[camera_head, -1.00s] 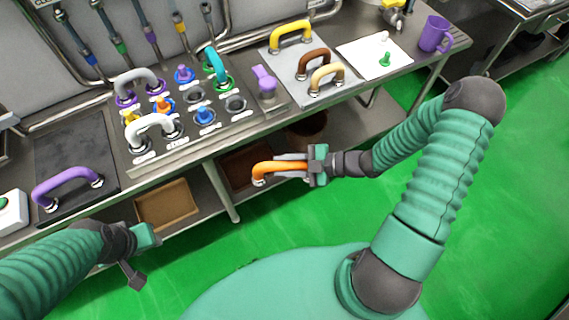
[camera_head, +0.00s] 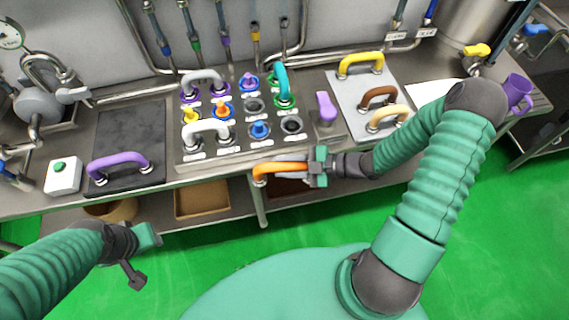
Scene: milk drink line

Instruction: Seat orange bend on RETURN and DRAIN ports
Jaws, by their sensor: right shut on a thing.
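My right gripper (camera_head: 306,168) is shut on the orange bend (camera_head: 278,167), gripping its right part. The bend is held out in front of the table's front edge, apart from the port panel (camera_head: 190,160). The panel carries a white bend (camera_head: 207,128), a grey bend (camera_head: 203,76) and a teal bend (camera_head: 280,78). Bare dark ports show at its middle (camera_head: 255,105) and front right (camera_head: 292,125), near a blue plug (camera_head: 259,129). The port labels are too small to read. My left gripper (camera_head: 142,258) hangs low at left, apart from everything; its jaw state is unclear.
A purple bend (camera_head: 118,161) lies on a dark mat (camera_head: 130,125) at left. A grey tray (camera_head: 345,105) at right holds yellow, brown and tan bends. A purple-handled fitting (camera_head: 326,108) stands right of the panel. A brown bin (camera_head: 203,198) sits below the table.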

